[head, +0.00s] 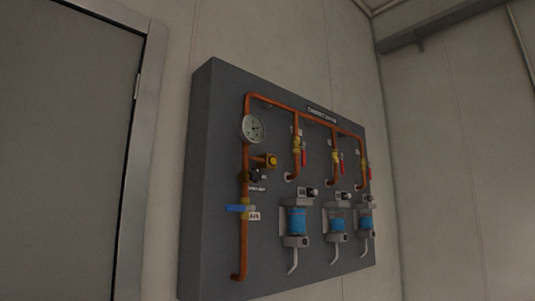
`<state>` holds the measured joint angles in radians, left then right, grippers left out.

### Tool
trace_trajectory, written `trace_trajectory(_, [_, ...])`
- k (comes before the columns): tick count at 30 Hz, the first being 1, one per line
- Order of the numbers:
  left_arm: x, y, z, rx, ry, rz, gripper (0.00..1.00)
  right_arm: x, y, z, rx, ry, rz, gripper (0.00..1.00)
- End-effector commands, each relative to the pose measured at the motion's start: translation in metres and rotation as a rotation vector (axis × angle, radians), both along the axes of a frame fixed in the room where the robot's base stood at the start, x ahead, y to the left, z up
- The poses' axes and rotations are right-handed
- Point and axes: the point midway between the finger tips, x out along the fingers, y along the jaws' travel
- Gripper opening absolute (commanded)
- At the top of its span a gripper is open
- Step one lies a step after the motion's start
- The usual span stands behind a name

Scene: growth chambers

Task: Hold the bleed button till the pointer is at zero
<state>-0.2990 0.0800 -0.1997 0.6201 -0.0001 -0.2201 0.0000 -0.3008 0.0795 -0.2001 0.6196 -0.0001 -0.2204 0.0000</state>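The grey wall panel (222,180) carries orange pipes and stands at an angle in the middle of the head view. A round white pressure gauge (253,128) sits at the upper left of the pipework. Its pointer is too small to read. Below it a yellow fitting (271,160) sticks out from the pipe, with a dark round knob (256,176) just under it. I cannot tell which of these is the bleed button. A blue lever handle (236,208) lies across the pipe lower down. Neither of my grippers shows.
Several branch valves with red handles (304,157) sit to the right on the panel. Below them hang filter bowls with blue contents (296,221). A grey door (65,150) is at the left. Pale walls (440,160) surround the panel.

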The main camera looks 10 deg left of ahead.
Motion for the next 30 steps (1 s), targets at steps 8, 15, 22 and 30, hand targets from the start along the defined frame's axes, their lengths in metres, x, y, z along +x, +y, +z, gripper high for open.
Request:
trace_trajectory(8, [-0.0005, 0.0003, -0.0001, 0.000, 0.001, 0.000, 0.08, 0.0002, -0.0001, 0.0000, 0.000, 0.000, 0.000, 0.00])
trace_trajectory(15, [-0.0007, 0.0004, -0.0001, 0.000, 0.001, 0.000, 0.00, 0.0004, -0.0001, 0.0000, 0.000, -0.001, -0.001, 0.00])
trace_trajectory(22, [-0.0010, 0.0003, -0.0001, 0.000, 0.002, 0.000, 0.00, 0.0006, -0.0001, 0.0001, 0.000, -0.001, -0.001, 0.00])
trace_trajectory(30, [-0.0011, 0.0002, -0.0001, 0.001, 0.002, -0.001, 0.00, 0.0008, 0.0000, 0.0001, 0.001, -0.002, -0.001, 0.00])
